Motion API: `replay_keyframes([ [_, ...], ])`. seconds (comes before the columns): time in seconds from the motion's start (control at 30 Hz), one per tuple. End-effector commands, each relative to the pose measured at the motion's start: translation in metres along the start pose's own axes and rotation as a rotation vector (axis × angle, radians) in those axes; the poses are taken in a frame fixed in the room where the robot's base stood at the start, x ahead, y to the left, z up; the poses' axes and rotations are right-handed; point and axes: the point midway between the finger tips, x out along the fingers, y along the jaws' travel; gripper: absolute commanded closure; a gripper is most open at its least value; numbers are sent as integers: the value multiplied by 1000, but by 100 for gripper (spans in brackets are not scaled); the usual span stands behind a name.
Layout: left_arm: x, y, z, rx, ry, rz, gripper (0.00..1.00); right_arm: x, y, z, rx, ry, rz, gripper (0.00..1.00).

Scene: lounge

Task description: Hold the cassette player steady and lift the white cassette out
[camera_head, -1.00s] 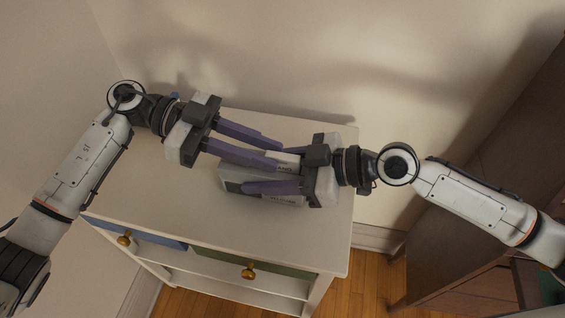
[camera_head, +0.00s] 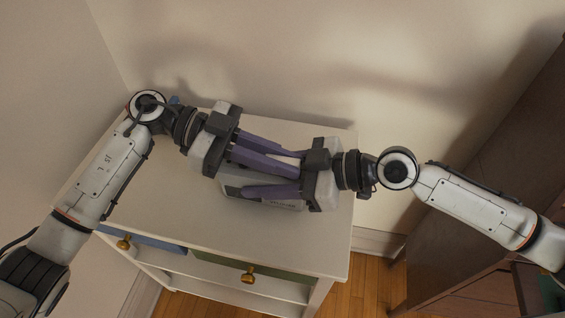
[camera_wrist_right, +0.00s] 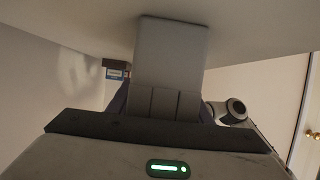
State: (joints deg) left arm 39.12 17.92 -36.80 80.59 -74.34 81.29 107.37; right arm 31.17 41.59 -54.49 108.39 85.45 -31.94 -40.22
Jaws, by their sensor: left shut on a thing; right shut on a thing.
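The light grey cassette player (camera_head: 272,205) lies on the white cabinet top, largely covered by my grippers. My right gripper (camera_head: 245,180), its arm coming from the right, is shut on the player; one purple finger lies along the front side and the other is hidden. In the right wrist view the player (camera_wrist_right: 170,55) is a grey slab between the fingers, with a row of small panels. My left gripper (camera_head: 295,162) reaches in from the left above the player, shut on the white cassette (camera_head: 288,160), of which a pale strip shows between the fingers. How far it sits in the player cannot be told.
The cabinet top (camera_head: 150,210) is bare at the front left. Its front has drawers with brass knobs (camera_head: 247,274). The wall is close behind. A small blue thing (camera_head: 174,99) stands behind my left arm; a brown wooden cabinet (camera_head: 480,150) stands at the right.

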Motion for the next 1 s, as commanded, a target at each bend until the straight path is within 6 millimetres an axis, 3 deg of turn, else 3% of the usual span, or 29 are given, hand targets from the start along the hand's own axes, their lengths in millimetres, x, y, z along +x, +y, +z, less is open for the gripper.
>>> replay_keyframes([
  [0.5, -26, 0, -84, 4, -1, -1, 100, 0, 0, 0, 0, 0, 0, 93],
  [0.9, -29, 0, -95, 1, 0, 0, 100, 0, 0, 0, 0, 0, 0, 93],
  [0.93, -29, 0, -95, 1, 0, 0, 100, 0, 0, 0, 0, 0, 0, 50],
  [1.0, -29, 0, -94, 1, 1, 0, 100, 0, 0, 0, 0, 0, 0, 38],
])
